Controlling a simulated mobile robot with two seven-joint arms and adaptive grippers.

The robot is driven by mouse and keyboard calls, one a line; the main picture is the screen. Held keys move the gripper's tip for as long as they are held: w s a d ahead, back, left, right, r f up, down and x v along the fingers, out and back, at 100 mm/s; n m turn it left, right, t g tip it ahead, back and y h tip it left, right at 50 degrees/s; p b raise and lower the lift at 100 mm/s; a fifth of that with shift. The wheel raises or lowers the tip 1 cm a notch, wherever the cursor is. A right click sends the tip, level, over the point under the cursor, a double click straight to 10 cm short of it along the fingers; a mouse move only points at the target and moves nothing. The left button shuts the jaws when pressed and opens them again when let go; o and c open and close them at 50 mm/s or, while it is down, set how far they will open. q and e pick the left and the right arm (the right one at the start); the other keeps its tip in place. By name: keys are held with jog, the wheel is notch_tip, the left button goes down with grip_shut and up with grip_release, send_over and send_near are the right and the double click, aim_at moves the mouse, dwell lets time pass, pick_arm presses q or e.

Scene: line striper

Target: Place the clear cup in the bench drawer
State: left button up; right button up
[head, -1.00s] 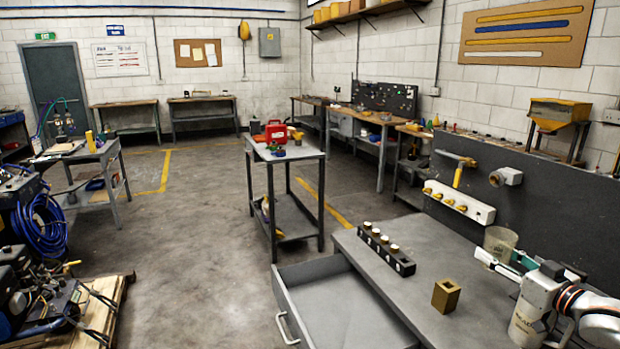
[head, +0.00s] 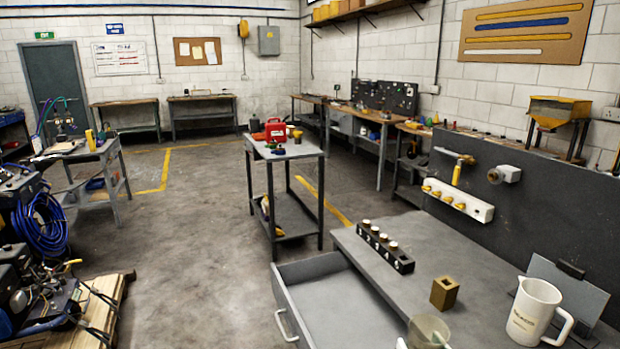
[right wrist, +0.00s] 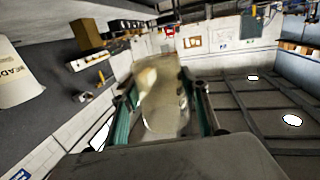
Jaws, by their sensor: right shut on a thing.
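The clear cup (head: 429,329) is at the bottom edge of the head view, in front of the bench top, near the right side of the open drawer in the picture. My right gripper (head: 420,343) is shut on it; only bits of the fingers show there. In the right wrist view the cup (right wrist: 163,92) sits between the green-padded fingers of the gripper (right wrist: 167,110). The bench drawer (head: 345,302) is pulled out, and its visible inside is empty. Its front has a pale handle. I cannot tell the cup's height above the bench. My left gripper is not in view.
On the bench (head: 430,232) are a white mug (head: 533,311), a small brass-coloured block (head: 444,293) and a dark rack with several pale-topped pieces (head: 386,249). A grey plate (head: 575,290) leans behind the mug. A dark panel (head: 560,215) closes the back.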

jog(key=shift+s+d+r+m+h, duration=0.2)
jog(key=shift+s+d+m+h, duration=0.3)
jog(key=shift+s+d+h, duration=0.25)
jog(key=shift+s+d+r+m+h, duration=0.2)
jog(key=shift+s+d+m+h, duration=0.4)
jog(key=shift+s+d, duration=0.25)
